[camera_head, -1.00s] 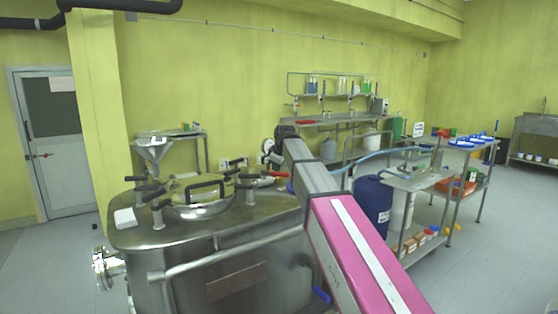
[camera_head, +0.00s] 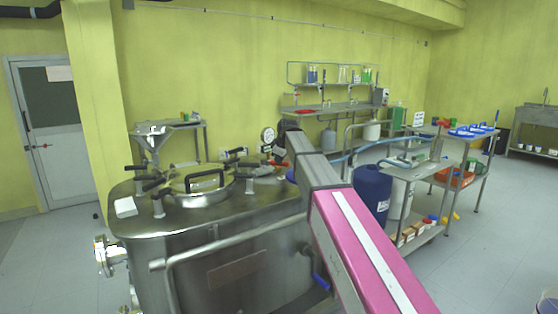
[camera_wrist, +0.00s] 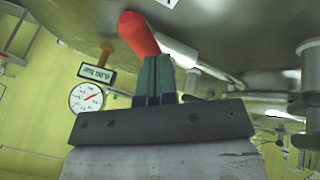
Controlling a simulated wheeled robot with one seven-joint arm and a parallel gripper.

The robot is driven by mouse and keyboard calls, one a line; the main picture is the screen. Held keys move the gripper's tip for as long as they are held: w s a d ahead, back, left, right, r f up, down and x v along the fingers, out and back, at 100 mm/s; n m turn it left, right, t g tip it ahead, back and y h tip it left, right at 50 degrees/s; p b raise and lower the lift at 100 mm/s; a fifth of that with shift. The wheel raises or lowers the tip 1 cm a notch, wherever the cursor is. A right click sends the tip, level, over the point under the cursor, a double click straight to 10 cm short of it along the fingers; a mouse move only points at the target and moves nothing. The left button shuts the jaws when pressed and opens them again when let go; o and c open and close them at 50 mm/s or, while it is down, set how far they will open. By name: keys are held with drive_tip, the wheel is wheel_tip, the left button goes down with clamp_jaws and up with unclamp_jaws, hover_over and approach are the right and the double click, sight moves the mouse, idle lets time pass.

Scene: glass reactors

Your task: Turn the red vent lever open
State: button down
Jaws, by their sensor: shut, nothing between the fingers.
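The red vent lever (camera_head: 279,163) sits on the right side of the steel reactor's lid (camera_head: 195,205) in the head view, close beside my arm. In the wrist view the red lever (camera_wrist: 138,33) appears as a tapered red handle pointing toward the camera's upper middle. My gripper (camera_wrist: 157,62) has its teal fingers closed together, with no visible gap. The fingertips are right beside the lever's lower end and overlap it in the picture; I cannot tell whether they touch. My arm hides the gripper in the head view.
A round pressure gauge (camera_wrist: 86,97) with a bar label stands beside the lever; the gauge (camera_head: 267,137) also shows in the head view. Clamp handles (camera_head: 150,185) ring the hatch. A blue drum (camera_head: 371,195) and trolley (camera_head: 415,180) stand to the right.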

drive_tip(key=shift+w+d+n, duration=0.25)
drive_tip(key=shift+w+n, duration=0.15)
drive_tip(key=shift+n, duration=0.1)
drive_tip(key=shift+w+d+n+y, duration=0.15)
drive_tip(key=shift+w+n+y, duration=0.15)
drive_tip(key=shift+y, duration=0.1)
drive_tip(key=w+n+g+y, duration=0.2)
drive_tip(key=w+n+g, duration=0.1)
drive_tip(key=w+n, duration=0.3)
drive_tip(key=shift+d+n, duration=0.35)
drive_tip(key=shift+n, duration=0.15)
drive_tip(key=shift+w, duration=0.15)
